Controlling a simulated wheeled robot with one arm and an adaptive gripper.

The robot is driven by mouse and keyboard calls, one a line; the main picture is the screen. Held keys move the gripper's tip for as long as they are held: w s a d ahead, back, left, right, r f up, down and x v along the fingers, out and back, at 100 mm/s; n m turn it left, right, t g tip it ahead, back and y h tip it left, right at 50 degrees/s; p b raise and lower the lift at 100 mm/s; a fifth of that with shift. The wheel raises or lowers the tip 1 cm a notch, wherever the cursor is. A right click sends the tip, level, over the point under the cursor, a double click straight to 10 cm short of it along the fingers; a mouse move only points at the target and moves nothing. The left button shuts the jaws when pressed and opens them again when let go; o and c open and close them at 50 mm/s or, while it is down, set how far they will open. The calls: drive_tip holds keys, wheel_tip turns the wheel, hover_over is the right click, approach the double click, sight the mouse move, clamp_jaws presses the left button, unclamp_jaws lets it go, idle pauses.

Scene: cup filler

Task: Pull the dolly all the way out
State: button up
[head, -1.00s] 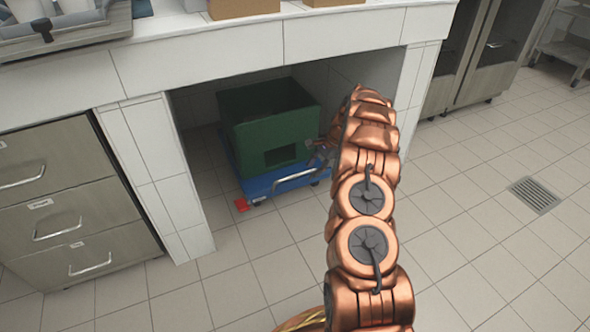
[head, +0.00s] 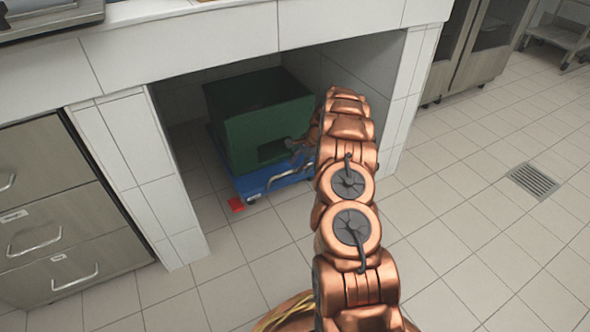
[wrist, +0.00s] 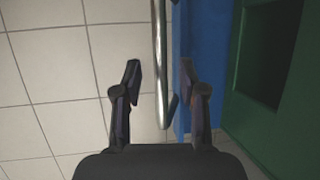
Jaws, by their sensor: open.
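The blue dolly (head: 238,180) stands in the recess under the tiled counter, with a green crate (head: 236,130) on it. Its metal handle (head: 282,181) runs along the front edge. In the wrist view the handle (wrist: 161,70) comes down between the spread fingers of my gripper (wrist: 162,85), with the dolly's blue edge (wrist: 183,70) beside it. My gripper is open, and I see no finger closed on the handle. In the head view my gripper (head: 298,150) is at the dolly's front right, partly hidden by my arm.
A tiled pillar (head: 140,185) and steel drawers (head: 60,220) stand left of the recess. The right recess wall (head: 362,75) is close to my arm. A red piece (head: 235,204) is at the dolly's front left corner. The floor in front is clear.

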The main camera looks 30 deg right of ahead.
drive_tip(key=shift+w+a+f, duration=0.1)
drive_tip(key=shift+a+f, duration=0.15)
drive_tip(key=shift+f, duration=0.35)
drive_tip(key=shift+c, duration=0.3)
clamp_jaws()
